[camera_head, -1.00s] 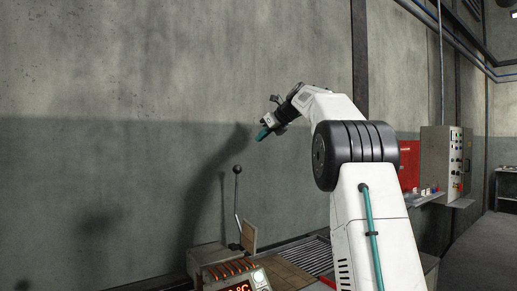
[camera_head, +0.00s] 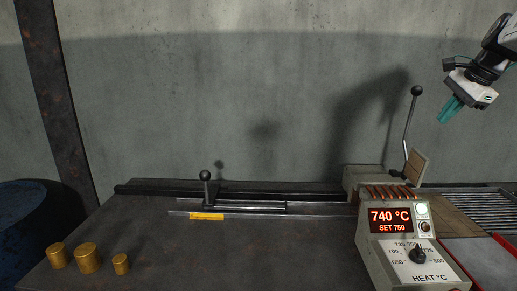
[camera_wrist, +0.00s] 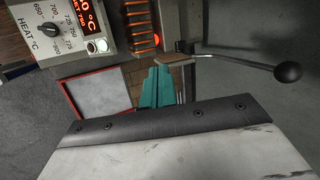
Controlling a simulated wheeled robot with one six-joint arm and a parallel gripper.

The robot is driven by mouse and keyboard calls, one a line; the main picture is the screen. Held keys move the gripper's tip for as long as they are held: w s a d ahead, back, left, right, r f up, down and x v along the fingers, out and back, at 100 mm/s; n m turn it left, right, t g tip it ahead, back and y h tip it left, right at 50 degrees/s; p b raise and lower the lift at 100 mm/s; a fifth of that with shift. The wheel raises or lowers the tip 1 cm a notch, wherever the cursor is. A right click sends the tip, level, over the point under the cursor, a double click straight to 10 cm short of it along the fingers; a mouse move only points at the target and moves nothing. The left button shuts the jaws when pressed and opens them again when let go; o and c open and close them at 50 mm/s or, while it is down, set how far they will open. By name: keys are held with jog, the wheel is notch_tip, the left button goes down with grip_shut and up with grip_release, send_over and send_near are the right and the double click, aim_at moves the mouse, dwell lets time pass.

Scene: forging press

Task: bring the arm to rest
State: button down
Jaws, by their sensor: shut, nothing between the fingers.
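My gripper (camera_head: 449,109) hangs in the air at the upper right of the head view, its teal fingers pointing down and left. The fingers are shut together with nothing between them. In the wrist view the teal fingers (camera_wrist: 157,88) also show together and empty, above the heater area. The gripper is apart from every object. Only the end of my arm shows at the right edge of the head view.
A heater box (camera_head: 403,240) reads 740 °C, set 750, with a coil and an upright ball-ended lever (camera_head: 411,122) behind it. A slide with a knob (camera_head: 205,176) lies on the bench. Three brass cylinders (camera_head: 88,258) stand at left. A blue drum (camera_head: 35,235) is beyond.

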jog(key=s+a+f+n+g, duration=0.1)
jog(key=s+a+f+n, duration=0.4)
jog(key=s+a, duration=0.3)
jog(key=s+a+f+n+g+h, duration=0.1)
jog(key=s+a+f+n, duration=0.5)
jog(key=s, duration=1)
jog(key=s+a+f+n+g+h, duration=0.1)
jog(key=s+a+f+n, duration=0.5)
jog(key=s+a, duration=0.4)
jog(key=shift+s+f+g, duration=0.3)
jog(key=shift+s+f, duration=0.05)
jog(key=shift+s, duration=0.65)
jog(key=shift+a, duration=0.1)
jog(key=shift+s, duration=0.1)
